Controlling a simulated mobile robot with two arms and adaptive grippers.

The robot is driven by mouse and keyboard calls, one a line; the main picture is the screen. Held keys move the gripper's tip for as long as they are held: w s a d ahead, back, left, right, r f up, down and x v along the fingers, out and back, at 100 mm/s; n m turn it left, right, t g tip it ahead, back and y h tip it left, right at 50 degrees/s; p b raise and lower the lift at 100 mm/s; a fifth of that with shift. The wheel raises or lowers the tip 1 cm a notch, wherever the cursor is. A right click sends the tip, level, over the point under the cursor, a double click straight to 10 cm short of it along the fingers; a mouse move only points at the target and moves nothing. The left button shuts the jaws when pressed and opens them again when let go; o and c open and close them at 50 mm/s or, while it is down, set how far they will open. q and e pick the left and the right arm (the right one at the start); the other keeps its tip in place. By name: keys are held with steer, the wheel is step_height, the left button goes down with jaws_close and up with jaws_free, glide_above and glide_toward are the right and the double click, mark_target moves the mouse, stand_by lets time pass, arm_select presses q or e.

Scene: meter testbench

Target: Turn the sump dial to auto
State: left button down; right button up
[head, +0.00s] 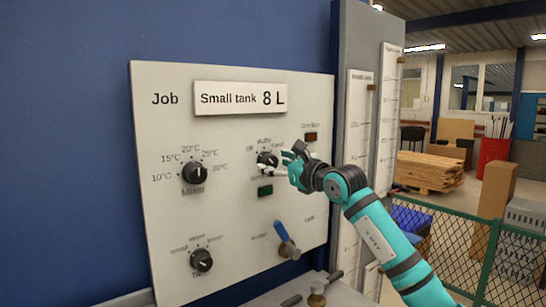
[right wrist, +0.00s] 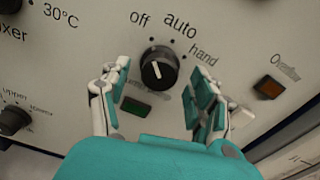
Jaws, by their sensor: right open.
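The sump dial (head: 267,160) is a black round knob on the white panel, with labels off, auto and hand above it. In the right wrist view the dial (right wrist: 160,68) shows a short white mark; I cannot tell for sure which label it points to. My right gripper (head: 291,164) is open at the right side of the dial in the head view. In the right wrist view its two fingers (right wrist: 163,78) stand apart on either side of the dial, and nothing is held. Whether they touch it is not clear. My left gripper is not in view.
The mixer dial (head: 195,173) is to the left, another black dial (head: 201,260) is below it, and a blue-handled lever (head: 287,240) is lower right. A green indicator (head: 265,191) lies under the sump dial and an orange-brown one (head: 310,136) to its upper right.

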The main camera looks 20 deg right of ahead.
steer(key=shift+x, duration=0.8)
steer(key=shift+c, duration=0.5)
steer(key=c, duration=1.1)
